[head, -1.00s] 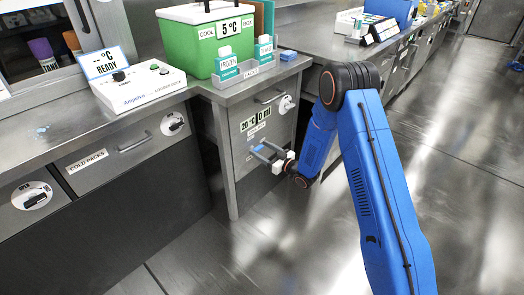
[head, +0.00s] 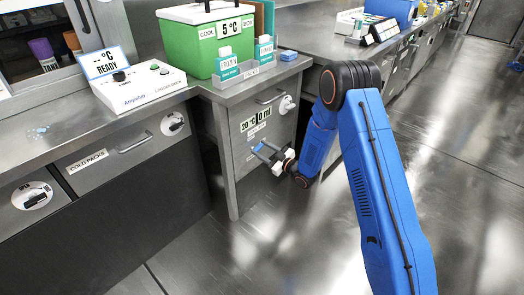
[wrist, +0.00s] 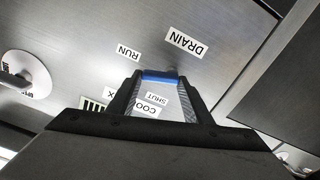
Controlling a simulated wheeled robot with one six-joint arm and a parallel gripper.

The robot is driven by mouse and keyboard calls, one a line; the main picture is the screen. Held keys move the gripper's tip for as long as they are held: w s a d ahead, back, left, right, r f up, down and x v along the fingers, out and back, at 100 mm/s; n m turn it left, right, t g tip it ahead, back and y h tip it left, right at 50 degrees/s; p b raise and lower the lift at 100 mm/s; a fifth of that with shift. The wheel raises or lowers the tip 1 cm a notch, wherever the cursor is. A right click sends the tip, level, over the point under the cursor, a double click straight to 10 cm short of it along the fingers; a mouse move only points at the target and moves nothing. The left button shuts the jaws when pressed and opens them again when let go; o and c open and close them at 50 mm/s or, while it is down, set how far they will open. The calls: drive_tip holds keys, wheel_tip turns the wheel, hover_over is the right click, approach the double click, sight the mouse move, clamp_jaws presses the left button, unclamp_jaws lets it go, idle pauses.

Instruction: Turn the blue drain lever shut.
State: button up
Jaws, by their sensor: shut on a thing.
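The blue drain lever (wrist: 160,76) spans the space between my fingertips in the wrist view, on a grey cabinet front (wrist: 225,75). My gripper (wrist: 160,82) is shut on it, one finger at each end of the blue part. A DRAIN label (wrist: 187,43) and a RUN label (wrist: 129,52) sit beyond the lever, and a SHUT label (wrist: 156,98) shows between the fingers. In the head view my gripper (head: 265,152) reaches the front of the cabinet below the counter; the lever is small there and its exact angle is hard to tell.
A display reading 20 °C and 0 ml (head: 255,120) is above my gripper. A drawer handle (head: 269,97) and a white round fitting (head: 287,104) are higher on the cabinet. A green cool box (head: 215,50) stands on the counter. The floor at right is clear.

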drive_tip(key=n, duration=0.3)
drive_tip(key=shift+s+a+r+n, duration=0.15)
drive_tip(key=shift+s+r+n, duration=0.05)
drive_tip(key=shift+n, duration=0.2)
drive_tip(key=n, duration=0.3)
drive_tip(key=shift+s+a+r+n, duration=0.15)
drive_tip(key=shift+s+n, duration=0.1)
drive_tip(key=shift+n, duration=0.05)
drive_tip(key=n, duration=0.3)
drive_tip(key=shift+s+a+n, duration=0.2)
drive_tip(key=shift+s+n, duration=0.05)
drive_tip(key=shift+n, duration=0.05)
drive_tip(key=shift+s+a+n, duration=0.1)
drive_tip(key=shift+s+n, duration=0.05)
drive_tip(key=shift+n, duration=0.75)
drive_tip(key=shift+s+a+n, duration=0.1)
drive_tip(key=shift+n, duration=0.8)
drive_tip(key=o, duration=1.1)
drive_tip(key=shift+c, duration=0.2)
drive_tip(key=v, duration=1.7)
drive_tip(key=shift+s+d, duration=0.15)
drive_tip(key=shift+d, duration=0.05)
